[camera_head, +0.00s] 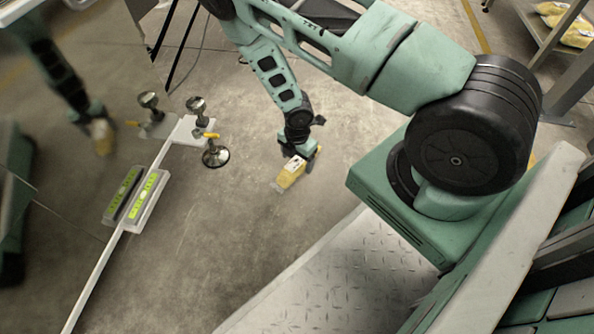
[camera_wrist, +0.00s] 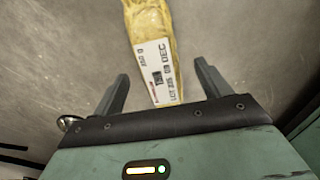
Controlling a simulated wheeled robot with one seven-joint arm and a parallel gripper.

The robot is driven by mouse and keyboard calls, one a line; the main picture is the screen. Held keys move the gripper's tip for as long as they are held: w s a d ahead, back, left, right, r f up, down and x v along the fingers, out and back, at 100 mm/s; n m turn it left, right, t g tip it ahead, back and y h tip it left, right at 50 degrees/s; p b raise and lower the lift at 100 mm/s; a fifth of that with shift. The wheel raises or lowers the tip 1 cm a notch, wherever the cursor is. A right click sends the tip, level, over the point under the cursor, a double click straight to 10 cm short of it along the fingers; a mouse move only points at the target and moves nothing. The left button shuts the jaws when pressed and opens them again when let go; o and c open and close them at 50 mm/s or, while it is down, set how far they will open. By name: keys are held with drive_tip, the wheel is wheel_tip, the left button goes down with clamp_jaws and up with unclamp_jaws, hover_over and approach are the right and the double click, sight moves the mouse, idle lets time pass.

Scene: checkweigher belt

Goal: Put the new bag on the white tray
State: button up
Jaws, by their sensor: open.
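A yellow bag with a white printed label (camera_head: 289,175) shows at my gripper's tip in the head view. In the wrist view the bag (camera_wrist: 148,22) runs up from between my fingers to the top edge, label toward my palm. My gripper (camera_head: 306,156) is open, with a finger on each side of the label end (camera_wrist: 161,70) and gaps between the fingers and the bag. The concrete floor lies behind the bag; I cannot tell whether the bag rests on it. I cannot make out a white tray in either view.
A levelling foot (camera_head: 215,156) stands by the rail's upper end. A shelf at top right holds yellow bags (camera_head: 566,24). Floor around my gripper is clear.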

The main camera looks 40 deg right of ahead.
wheel_tip(320, 180, down, 2)
drive_tip(key=shift+f+b, duration=0.1)
drive_tip(key=shift+b, duration=0.25)
drive_tip(key=c, duration=1.4)
drive_tip(key=shift+o, duration=0.2)
drive_tip(key=shift+r, duration=0.2)
